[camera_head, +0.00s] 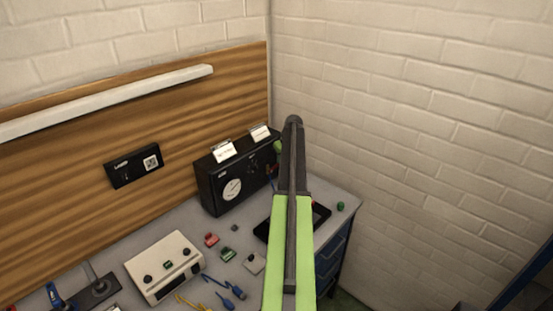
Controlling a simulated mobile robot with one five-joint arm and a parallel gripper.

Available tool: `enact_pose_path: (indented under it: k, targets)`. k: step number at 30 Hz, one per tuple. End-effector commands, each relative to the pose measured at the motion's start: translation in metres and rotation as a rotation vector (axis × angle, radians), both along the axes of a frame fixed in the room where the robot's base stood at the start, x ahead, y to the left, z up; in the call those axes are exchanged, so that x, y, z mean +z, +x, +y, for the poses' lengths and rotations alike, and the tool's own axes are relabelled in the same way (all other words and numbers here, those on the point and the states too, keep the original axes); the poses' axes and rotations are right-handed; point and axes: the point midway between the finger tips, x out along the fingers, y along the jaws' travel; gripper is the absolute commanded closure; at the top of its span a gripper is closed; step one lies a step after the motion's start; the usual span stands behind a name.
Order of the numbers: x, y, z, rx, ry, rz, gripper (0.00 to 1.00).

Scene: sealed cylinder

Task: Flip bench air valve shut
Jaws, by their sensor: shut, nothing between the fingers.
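A black box with a round white gauge (232,189) stands on the bench against the wooden back panel. Two white cards stand on its top. My arm, green below and dark above, rises in front of the box's right end and hides part of it. A small green piece (278,146) shows just left of the arm at that end; I cannot tell whether it is a valve handle or part of my arm. Small red and blue bits show below it. No valve lever can be clearly made out. My gripper cannot be seen.
The grey bench (197,240) carries a beige instrument box (165,266), small red and green parts, blue and yellow leads, and a dark tray (320,215) partly behind my arm. A small black labelled box (134,165) hangs on the panel. Brick wall closes the right side.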

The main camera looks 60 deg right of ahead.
Motion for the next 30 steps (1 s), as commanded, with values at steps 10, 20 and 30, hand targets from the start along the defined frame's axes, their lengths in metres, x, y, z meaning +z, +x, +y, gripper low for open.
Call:
enact_pose_path:
  k: [10, 20, 30]
  targets:
    - [-0.007, 0.006, 0.013, 0.005, 0.000, 0.000, 1.00]
    - [-0.007, 0.007, 0.017, 0.005, 0.000, 0.000, 1.00]
    - [0.010, 0.004, 0.005, 0.009, 0.000, 0.000, 1.00]
